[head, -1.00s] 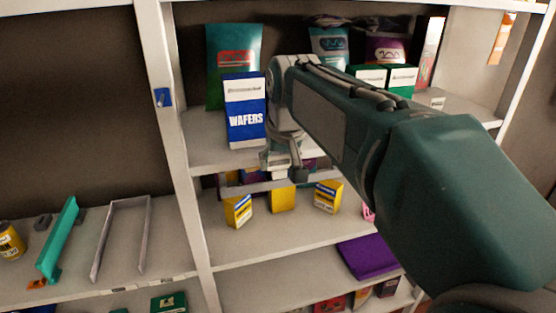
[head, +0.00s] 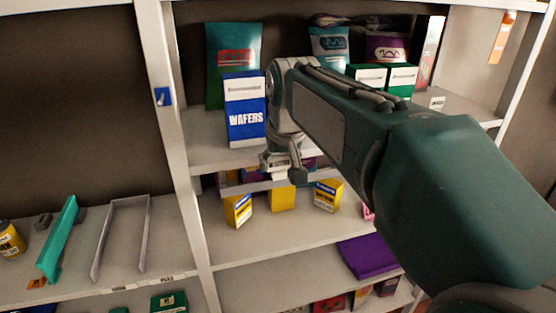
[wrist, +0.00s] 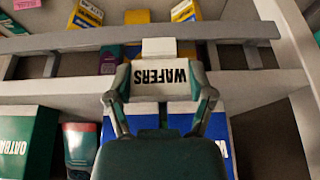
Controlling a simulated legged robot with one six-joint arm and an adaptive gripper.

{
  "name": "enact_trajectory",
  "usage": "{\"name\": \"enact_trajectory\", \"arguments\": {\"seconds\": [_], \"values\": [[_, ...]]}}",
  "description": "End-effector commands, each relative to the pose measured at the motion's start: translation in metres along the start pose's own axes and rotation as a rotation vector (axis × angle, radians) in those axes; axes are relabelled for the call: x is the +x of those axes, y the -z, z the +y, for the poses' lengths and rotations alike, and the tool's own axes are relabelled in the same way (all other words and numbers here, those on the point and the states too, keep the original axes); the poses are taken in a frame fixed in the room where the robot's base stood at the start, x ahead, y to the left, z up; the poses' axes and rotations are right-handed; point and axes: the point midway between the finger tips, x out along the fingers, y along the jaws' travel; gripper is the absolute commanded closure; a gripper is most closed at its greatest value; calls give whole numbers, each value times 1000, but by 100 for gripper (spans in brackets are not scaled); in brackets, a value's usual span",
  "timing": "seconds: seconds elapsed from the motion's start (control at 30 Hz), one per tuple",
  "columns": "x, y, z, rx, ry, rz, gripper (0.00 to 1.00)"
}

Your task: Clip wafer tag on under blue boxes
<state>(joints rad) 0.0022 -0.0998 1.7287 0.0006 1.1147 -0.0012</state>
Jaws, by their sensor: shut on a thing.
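The wafer tag, a white card reading WAFERS (wrist: 160,78), is gripped in the wrist view, where its lettering is upside down. My gripper (wrist: 160,84) is shut on it, one finger at each side. The tag lies close to the grey shelf-edge rail (wrist: 60,42); I cannot tell whether they touch. A blue and white WAFERS box (head: 245,112) stands on the upper shelf, left of my arm in the head view. Blue box faces (wrist: 221,140) also show behind my gripper in the wrist view. In the head view my gripper (head: 283,168) is at that shelf's front, and the tag is mostly hidden.
Yellow boxes (head: 238,210) stand on the shelf below. Green and white boxes (head: 401,80) stand right on the upper shelf, near a small white tag (head: 437,102). A white upright (head: 172,120) bounds the bay at left. A purple packet (head: 368,256) lies lower right.

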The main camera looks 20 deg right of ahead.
Motion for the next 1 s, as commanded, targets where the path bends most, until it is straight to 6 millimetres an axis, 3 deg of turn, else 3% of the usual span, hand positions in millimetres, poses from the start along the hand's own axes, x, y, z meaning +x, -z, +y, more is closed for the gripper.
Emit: {"name": "enact_trajectory", "arguments": {"seconds": [1.0], "values": [[10,-4,0,0,0,0,69]]}}
